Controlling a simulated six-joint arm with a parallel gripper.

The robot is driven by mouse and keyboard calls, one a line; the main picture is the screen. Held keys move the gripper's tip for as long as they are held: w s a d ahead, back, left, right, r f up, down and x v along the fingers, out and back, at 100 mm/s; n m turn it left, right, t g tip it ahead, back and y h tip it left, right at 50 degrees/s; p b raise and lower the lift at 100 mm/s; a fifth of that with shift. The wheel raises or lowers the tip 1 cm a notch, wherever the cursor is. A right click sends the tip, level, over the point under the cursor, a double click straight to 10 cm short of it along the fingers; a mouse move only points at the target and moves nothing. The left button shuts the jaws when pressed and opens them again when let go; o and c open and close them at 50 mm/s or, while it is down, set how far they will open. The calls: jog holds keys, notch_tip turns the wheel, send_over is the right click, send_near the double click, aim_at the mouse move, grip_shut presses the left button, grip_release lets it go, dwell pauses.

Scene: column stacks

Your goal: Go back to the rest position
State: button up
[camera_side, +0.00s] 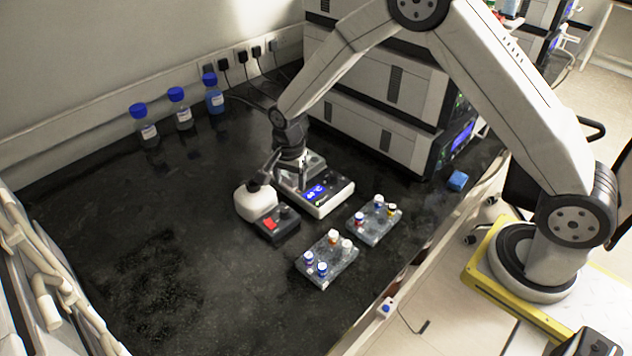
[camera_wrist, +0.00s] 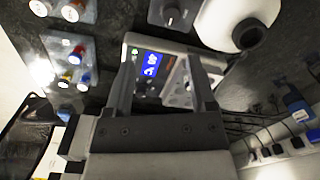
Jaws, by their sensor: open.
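My gripper (camera_wrist: 158,88) is open in the wrist view, with its two fingers apart and nothing visible between them. Beyond the fingers is a white device with a lit blue display (camera_wrist: 152,65). In the side view my gripper (camera_side: 284,178) hangs low at the left part of this white device (camera_side: 330,200), next to a white rounded bottle-like vessel (camera_side: 254,202). The fingertips are small and partly hidden there, so I cannot tell whether they touch anything.
Two grey racks with capped vials, a front one (camera_side: 328,278) and a rear one (camera_side: 368,234), stand right of a small control box (camera_side: 280,228). Stacked white instruments (camera_side: 375,110) rise behind. Blue-capped bottles (camera_side: 180,112) line the wall. The bench's left side is clear.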

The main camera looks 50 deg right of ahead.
jog(key=s+d+r+n, duration=0.2)
jog(key=s+r+n, duration=0.1)
jog(key=s, duration=0.3)
jog(key=s+d+r+n+t, duration=0.1)
jog(key=s+d+r+n, duration=0.1)
jog(key=s+r+n, duration=0.2)
jog(key=s+d+r+n+t, duration=0.1)
jog(key=s+d+r+n, duration=0.1)
jog(key=s+n, duration=0.4)
jog(key=s+r, duration=0.1)
jog(key=s, duration=0.3)
jog(key=shift+s+r, duration=0.2)
jog(key=shift+r, duration=0.2)
